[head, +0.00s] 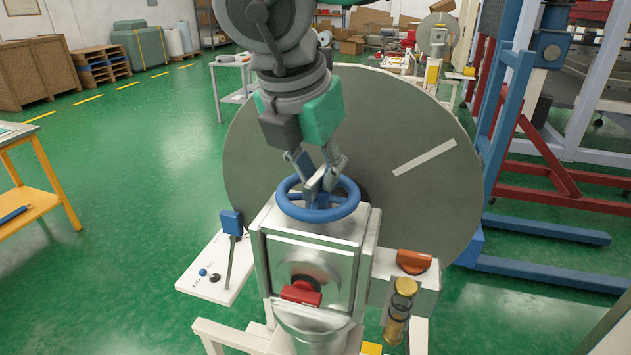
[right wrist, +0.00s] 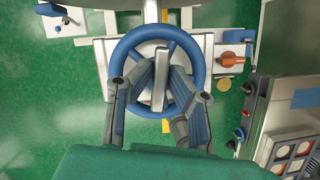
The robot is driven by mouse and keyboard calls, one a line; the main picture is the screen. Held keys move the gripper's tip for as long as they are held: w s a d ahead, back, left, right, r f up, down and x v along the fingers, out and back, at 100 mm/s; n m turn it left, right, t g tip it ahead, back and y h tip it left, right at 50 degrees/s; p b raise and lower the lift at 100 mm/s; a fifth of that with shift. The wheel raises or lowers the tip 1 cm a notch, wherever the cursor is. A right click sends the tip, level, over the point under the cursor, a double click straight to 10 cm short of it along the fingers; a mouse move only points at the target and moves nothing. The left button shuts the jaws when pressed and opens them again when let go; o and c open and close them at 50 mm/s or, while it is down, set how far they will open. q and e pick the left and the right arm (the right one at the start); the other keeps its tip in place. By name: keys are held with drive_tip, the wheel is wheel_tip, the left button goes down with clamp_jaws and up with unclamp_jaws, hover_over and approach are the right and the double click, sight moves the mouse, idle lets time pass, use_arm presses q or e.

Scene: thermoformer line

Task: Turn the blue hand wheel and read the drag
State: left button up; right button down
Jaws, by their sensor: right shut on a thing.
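The blue hand wheel (head: 333,213) lies flat on top of a pale metal housing (head: 280,247). My right gripper (head: 320,186) reaches down from above, its fingers inside the wheel's rim and closed at its middle. In the right wrist view the wheel (right wrist: 118,58) rings both fingertips (right wrist: 160,82), with a pale upright piece between them. The fingers hide part of the hub, so the exact contact is unclear. A large grey disc (head: 425,210) with a white stripe stands behind the housing. My left gripper is not in view.
A blue-handled lever (head: 231,222) rises from a white side plate at the left. A red knob (head: 301,291), an orange knob (head: 413,262) and a brass-ended cylinder (head: 400,310) sit on the front and right. A blue frame (head: 508,100) stands at the right.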

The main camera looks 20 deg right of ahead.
drive_tip(key=shift+a+m, duration=0.1)
drive_tip(key=shift+m, duration=0.3)
drive_tip(key=shift+m, duration=0.6)
drive_tip(key=shift+m+g+h, duration=0.3)
drive_tip(key=shift+m+g, duration=0.2)
drive_tip(key=shift+m, duration=0.3)
drive_tip(key=shift+p, duration=0.35)
drive_tip(key=m+g, duration=0.1)
drive_tip(key=m, duration=0.1)
drive_tip(key=shift+m+p, duration=0.3)
drive_tip(key=c, duration=1.4)
unclamp_jaws()
